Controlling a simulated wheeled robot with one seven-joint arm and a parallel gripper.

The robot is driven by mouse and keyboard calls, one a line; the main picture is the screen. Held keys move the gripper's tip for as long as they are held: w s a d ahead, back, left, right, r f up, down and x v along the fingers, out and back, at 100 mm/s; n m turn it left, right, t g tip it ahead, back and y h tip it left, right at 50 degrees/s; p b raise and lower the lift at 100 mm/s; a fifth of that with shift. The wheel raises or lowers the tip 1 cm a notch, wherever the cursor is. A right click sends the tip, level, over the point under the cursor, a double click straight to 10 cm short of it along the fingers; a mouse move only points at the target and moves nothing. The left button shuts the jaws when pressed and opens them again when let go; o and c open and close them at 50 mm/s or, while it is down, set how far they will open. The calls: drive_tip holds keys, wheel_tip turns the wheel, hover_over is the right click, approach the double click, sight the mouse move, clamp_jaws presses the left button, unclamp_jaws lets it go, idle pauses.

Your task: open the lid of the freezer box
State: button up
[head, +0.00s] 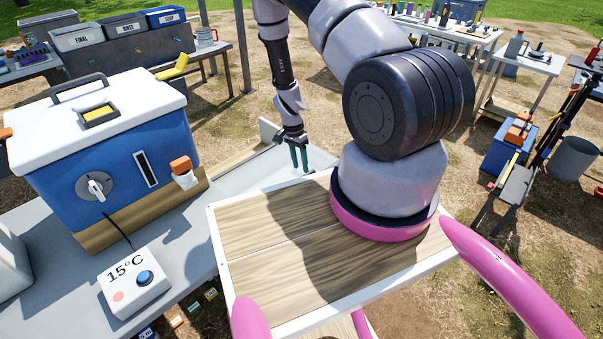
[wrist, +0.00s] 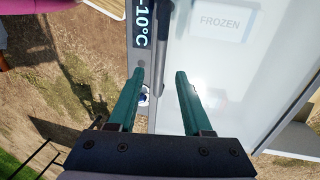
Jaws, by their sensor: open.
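The freezer box shows in the wrist view as a pale box with a translucent, glossy lid (wrist: 220,80). A dark strip marked "-10°C" (wrist: 141,25) runs along its left edge. A grey bar (wrist: 152,60) lies beside the strip. A block marked "FROZEN" (wrist: 227,22) shows dimly through the lid. In the head view the pale box (head: 255,172) is partly hidden by my arm and base. My gripper (wrist: 160,76) is open and empty, its green fingers apart over the lid's left edge. It also shows in the head view (head: 299,160). I cannot tell whether it touches the bar.
A blue box with a white lid (head: 110,145) stands left on the grey table (head: 190,225), near a white "15°C" control box (head: 133,282). Dirt ground lies beyond the table.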

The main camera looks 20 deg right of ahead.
drive_tip(key=shift+s+d+f, duration=0.1)
drive_tip(key=shift+s+f, duration=0.1)
drive_tip(key=shift+f, duration=0.8)
drive_tip(key=shift+s+f, duration=0.15)
drive_tip(key=shift+f, duration=0.8)
clamp_jaws()
